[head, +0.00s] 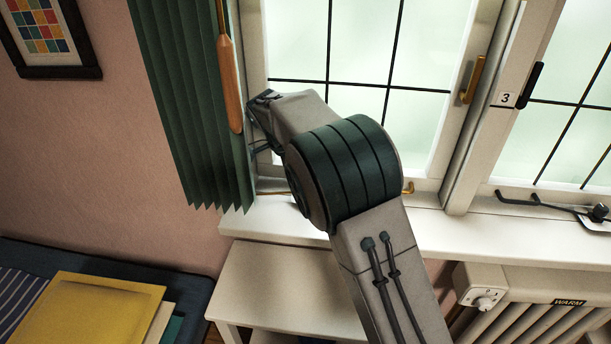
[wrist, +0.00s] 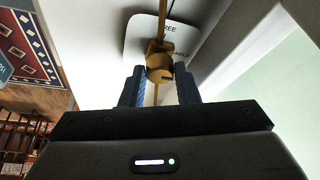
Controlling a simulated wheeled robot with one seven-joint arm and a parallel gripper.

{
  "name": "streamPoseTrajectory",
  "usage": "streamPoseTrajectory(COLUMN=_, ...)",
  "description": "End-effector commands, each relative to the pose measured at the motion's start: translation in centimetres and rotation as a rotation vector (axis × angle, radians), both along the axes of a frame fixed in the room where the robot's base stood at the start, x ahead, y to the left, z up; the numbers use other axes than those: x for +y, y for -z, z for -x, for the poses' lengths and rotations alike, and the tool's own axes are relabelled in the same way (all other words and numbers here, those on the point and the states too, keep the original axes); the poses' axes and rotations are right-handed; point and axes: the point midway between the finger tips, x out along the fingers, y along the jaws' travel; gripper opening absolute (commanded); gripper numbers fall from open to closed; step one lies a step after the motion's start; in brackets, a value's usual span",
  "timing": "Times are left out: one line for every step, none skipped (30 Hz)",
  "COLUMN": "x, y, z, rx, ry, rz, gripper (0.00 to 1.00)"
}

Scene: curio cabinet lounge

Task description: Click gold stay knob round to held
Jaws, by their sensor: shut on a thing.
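The gold stay knob (wrist: 159,66) is in the upper middle of the wrist view, on a thin gold bar (wrist: 162,20). My gripper (wrist: 160,78) is shut on the knob, with one blue-grey finger on each side of it. Behind the knob is a white plate (wrist: 137,38) with dark lettering; "REE" shows on the upper part and a partly covered word lies to the right. Which word the knob points to I cannot tell. In the head view my arm hides the knob and my fingers at the window's lower left.
A green curtain (head: 180,90) and a hanging wooden-handled rod (head: 229,85) are close left of my wrist. The window sill (head: 460,232) runs right, with a dark stay (head: 518,199) on it. Below are a white table (head: 280,290) and a radiator (head: 540,300).

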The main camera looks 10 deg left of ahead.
Motion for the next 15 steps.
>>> streamPoseTrajectory(x=0.09, y=0.03, z=0.02, rx=0.000, ry=0.001, rz=-0.002, gripper=0.06)
streamPoseTrajectory(x=0.09, y=0.04, z=0.02, rx=0.000, ry=0.002, rz=-0.002, gripper=0.06)
streamPoseTrajectory(x=0.09, y=0.04, z=0.03, rx=0.000, ry=0.002, rz=-0.002, gripper=0.06)
streamPoseTrajectory(x=0.09, y=0.04, z=0.03, rx=0.000, ry=0.002, rz=-0.002, gripper=0.06)
streamPoseTrajectory(x=0.08, y=0.05, z=0.03, rx=0.000, ry=0.002, rz=-0.002, gripper=0.06)
streamPoseTrajectory(x=0.09, y=0.04, z=0.03, rx=0.000, ry=0.002, rz=-0.002, gripper=0.06)
streamPoseTrajectory(x=0.08, y=0.05, z=0.03, rx=0.000, ry=0.002, rz=-0.002, gripper=0.06)
streamPoseTrajectory(x=0.08, y=0.05, z=0.03, rx=0.000, ry=0.002, rz=-0.002, gripper=0.06)
streamPoseTrajectory(x=0.08, y=0.05, z=0.03, rx=0.000, ry=0.002, rz=-0.002, gripper=0.06)
streamPoseTrajectory(x=0.08, y=0.05, z=0.03, rx=0.000, ry=0.002, rz=-0.002, gripper=0.06)
streamPoseTrajectory(x=0.08, y=0.05, z=0.03, rx=0.000, ry=0.002, rz=-0.002, gripper=0.31)
streamPoseTrajectory(x=0.08, y=0.04, z=0.02, rx=0.000, ry=0.002, rz=-0.002, gripper=0.42)
streamPoseTrajectory(x=0.08, y=0.04, z=0.02, rx=0.000, ry=0.002, rz=-0.002, gripper=0.50)
streamPoseTrajectory(x=0.07, y=0.04, z=0.02, rx=0.000, ry=0.001, rz=-0.002, gripper=0.50)
streamPoseTrajectory(x=0.06, y=0.04, z=0.02, rx=0.000, ry=0.002, rz=-0.001, gripper=0.50)
